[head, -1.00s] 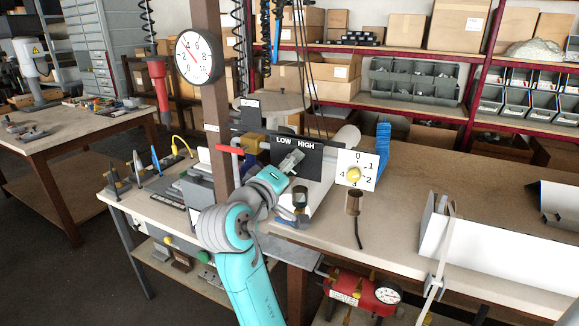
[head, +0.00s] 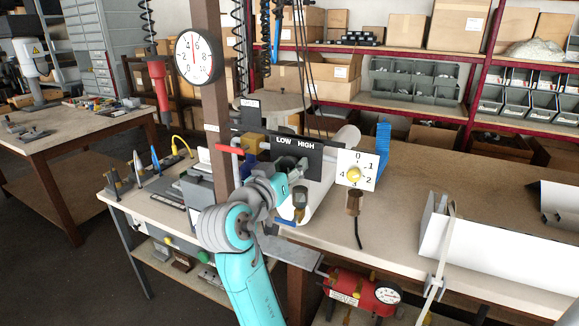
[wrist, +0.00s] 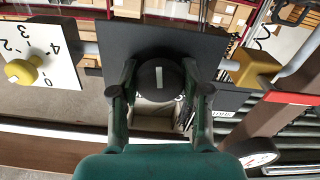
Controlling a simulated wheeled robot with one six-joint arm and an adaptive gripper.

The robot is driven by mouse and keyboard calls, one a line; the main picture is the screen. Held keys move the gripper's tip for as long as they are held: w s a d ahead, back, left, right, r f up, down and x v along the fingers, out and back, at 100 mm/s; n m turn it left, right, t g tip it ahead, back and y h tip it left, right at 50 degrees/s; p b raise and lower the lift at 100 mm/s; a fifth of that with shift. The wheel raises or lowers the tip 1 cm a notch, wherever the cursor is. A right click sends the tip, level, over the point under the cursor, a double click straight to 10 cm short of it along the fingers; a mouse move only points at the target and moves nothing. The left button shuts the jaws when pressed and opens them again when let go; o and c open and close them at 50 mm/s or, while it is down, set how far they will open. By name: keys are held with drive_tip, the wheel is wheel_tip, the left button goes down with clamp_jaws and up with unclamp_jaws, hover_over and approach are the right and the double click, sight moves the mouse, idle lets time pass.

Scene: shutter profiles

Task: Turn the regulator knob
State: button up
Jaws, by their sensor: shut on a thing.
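The regulator knob (wrist: 158,78) is dark and round with a white line on its face, and sits in front of the black LOW/HIGH panel (head: 326,164). My gripper (wrist: 159,88) has one finger on each side of it and is shut on it. In the head view my gripper (head: 292,168) is at the panel below the LOW/HIGH marks and mostly hides the knob. The round gauge (head: 199,58) on the brown post has its red needle pointing almost straight up.
A white dial plate with a yellow knob (head: 354,174) is right of the panel. A brass valve (head: 253,144) with a red handle (head: 229,150) is left of it. The brown post (head: 216,115) stands close left of my arm. A white channel profile (head: 480,250) lies on the bench at right.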

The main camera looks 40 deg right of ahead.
drive_tip(key=shift+m, duration=0.8)
drive_tip(key=o, duration=1.1)
drive_tip(key=shift+o, duration=0.2)
drive_tip(key=v, duration=1.2)
